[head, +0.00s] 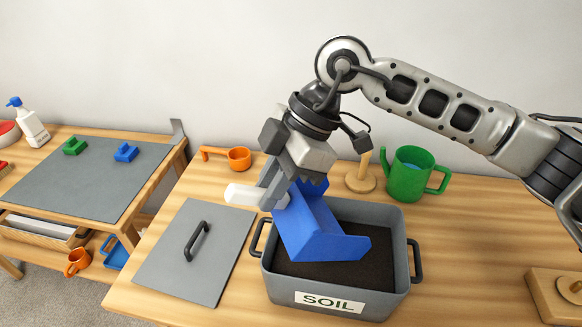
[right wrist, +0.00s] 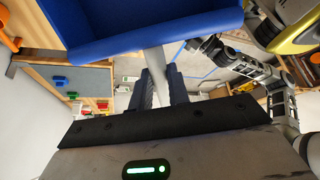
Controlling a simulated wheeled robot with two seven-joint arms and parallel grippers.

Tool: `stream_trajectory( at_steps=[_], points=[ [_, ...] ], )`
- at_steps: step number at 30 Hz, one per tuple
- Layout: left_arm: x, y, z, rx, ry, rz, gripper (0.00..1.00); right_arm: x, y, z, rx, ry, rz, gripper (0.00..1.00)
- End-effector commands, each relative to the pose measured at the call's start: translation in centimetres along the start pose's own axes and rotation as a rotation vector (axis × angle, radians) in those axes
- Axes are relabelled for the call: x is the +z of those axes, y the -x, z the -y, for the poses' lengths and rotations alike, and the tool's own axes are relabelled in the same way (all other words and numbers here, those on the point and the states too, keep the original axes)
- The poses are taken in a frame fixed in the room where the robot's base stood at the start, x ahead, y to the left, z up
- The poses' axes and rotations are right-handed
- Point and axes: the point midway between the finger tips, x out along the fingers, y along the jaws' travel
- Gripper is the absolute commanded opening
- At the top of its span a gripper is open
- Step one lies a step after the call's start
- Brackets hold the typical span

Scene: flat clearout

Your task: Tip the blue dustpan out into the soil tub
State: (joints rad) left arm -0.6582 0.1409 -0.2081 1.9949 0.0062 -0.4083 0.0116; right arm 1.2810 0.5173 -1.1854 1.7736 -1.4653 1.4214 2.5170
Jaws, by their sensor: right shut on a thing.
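The blue dustpan (head: 318,232) is in the air over the soil tub (head: 408,262), tilted with its wide end low toward the right. My right gripper (head: 280,190) is shut on its pale handle (head: 243,196), which also shows between the fingers in the right wrist view (right wrist: 153,60). The tub is grey, open, labelled SOIL, with dark soil (head: 375,270) inside. The dustpan hides part of the soil. I cannot see whether anything lies in the dustpan.
A grey lid (head: 172,258) with a black handle lies left of the tub. A wooden block (head: 553,296) is at the right. A lower table (head: 75,185) stands left.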

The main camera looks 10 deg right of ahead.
Motion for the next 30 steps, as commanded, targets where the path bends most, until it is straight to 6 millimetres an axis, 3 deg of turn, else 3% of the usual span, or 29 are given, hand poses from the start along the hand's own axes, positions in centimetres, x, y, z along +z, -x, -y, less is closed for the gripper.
stream_trajectory(
  at_steps=[10, 21, 30],
  points=[
    [-0.2, -0.1, 0.0, 0.0, -0.001, -0.006, 0.36, -0.2, -0.5, 0.0, 0.0, 0.001, 0.03, 0.0],
    [0.5, -0.8, 0.1, 0.0, -0.001, -0.012, 0.36, -0.9, -6.6, 0.0, 0.0, 0.002, 0.339, 0.0],
    [0.5, -0.8, 0.1, 0.0, -0.001, -0.011, 0.36, -0.9, -6.8, 0.0, 0.002, -0.001, 0.361, 0.0]
  ],
)
